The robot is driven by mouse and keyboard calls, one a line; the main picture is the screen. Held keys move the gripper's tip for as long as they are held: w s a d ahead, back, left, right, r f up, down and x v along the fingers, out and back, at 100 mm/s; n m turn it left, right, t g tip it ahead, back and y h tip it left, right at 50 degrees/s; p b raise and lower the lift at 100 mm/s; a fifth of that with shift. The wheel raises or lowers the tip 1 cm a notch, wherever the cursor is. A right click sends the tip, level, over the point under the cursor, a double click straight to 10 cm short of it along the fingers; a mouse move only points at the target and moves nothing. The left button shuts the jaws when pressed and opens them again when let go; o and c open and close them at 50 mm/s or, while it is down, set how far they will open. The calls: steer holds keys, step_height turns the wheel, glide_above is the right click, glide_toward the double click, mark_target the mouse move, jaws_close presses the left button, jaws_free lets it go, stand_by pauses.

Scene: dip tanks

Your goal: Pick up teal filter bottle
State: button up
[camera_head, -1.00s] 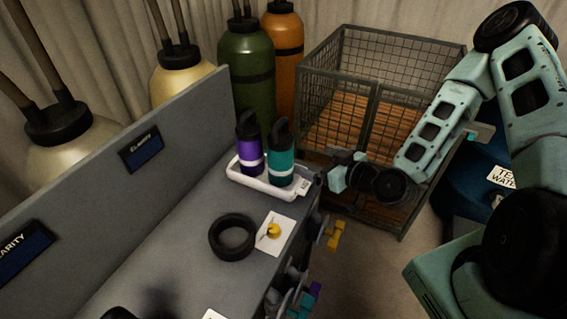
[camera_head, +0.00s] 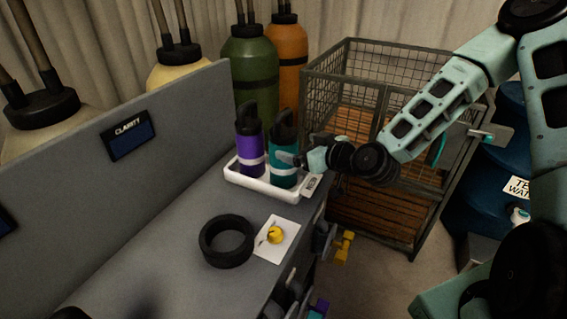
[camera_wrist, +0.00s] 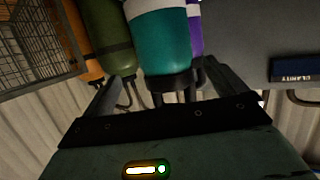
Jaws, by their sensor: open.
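The teal filter bottle (camera_head: 283,163) has a black cap with a loop and a white band. It stands upright at the right in a white tray (camera_head: 262,186) on the grey bench, beside a purple bottle (camera_head: 249,148). My gripper (camera_head: 288,158) is open at the right side of the teal bottle, level with its upper part. In the wrist view the teal bottle (camera_wrist: 160,45) appears upside down, its black cap between the fingers of my gripper (camera_wrist: 160,88). Whether the fingers touch it I cannot tell.
A black ring (camera_head: 227,242) and a white card (camera_head: 277,239) with a yellow piece lie on the bench in front of the tray. A panel (camera_head: 110,150) runs along the bench's left side. A wire cage (camera_head: 385,200) stands behind on the right.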

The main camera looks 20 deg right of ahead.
mark_target(283, 141)
steer(key=x, duration=0.1)
steer(key=p+x, duration=0.1)
steer(key=x, duration=0.3)
steer(key=shift+a+r, duration=0.35)
steer(key=shift+a, duration=0.1)
steer(key=shift+w+a+f, duration=0.15)
steer(key=shift+w+f, duration=0.05)
steer(key=shift+w, duration=0.3)
steer(key=c, duration=1.5)
steer(key=shift+r, duration=0.1)
